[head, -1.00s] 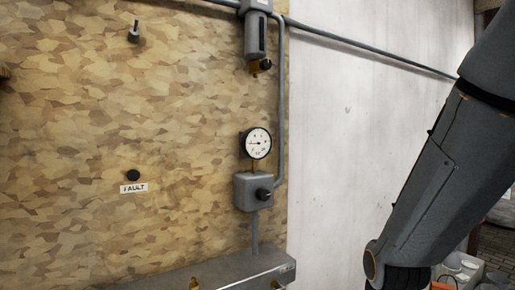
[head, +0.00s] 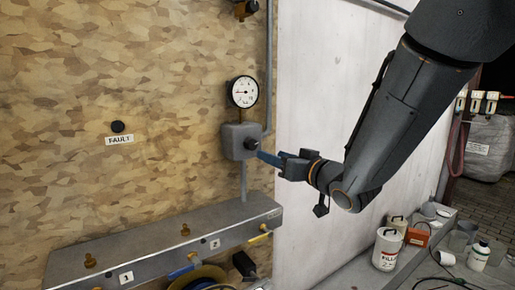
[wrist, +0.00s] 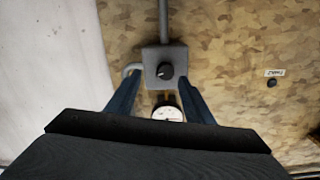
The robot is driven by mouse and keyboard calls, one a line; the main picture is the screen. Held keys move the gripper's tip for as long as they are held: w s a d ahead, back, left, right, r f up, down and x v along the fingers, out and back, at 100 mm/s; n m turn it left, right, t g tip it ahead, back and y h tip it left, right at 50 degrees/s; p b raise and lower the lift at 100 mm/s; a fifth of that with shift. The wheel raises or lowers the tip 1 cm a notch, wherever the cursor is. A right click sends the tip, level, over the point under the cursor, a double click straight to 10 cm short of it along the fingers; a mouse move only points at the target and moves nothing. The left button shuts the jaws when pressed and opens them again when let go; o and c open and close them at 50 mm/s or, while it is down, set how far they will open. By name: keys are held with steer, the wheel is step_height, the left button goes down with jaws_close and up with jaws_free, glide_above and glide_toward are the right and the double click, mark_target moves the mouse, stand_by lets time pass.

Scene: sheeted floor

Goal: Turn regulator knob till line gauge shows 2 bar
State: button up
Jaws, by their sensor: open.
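The regulator is a grey box (head: 236,141) on a pipe against the wooden board, with a black knob (head: 250,143) on its front. The knob also shows in the wrist view (wrist: 166,71), ahead of and between my fingers. The round white line gauge (head: 244,92) sits just above the box; its dial is too small to read surely. It appears in the wrist view (wrist: 168,114), partly hidden by my gripper body. My gripper (head: 262,157) has blue fingers and is open and empty. It points at the knob from the right, close to it; I cannot see any contact.
A grey manifold ledge (head: 170,238) with brass fittings and numbered labels runs below. A FAULT label (head: 119,140) and black button (head: 117,126) are left of the regulator. Tins and a bottle (head: 479,255) stand on a bench at lower right. The white wall right of the board is bare.

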mark_target(253, 145)
steer(key=shift+y, duration=0.3)
steer(key=x, duration=0.2)
steer(key=p+x, duration=0.1)
steer(key=x, duration=0.2)
steer(key=r+p+x, duration=0.1)
steer(key=x, duration=0.2)
steer(key=shift+s+a, duration=0.2)
steer(key=shift+a, duration=0.2)
steer(key=shift+c, duration=0.5)
steer(key=c, duration=1)
steer(key=shift+o, duration=0.3)
steer(key=shift+m, duration=0.8)
steer(key=o, duration=1)
steer(key=shift+o, duration=0.2)
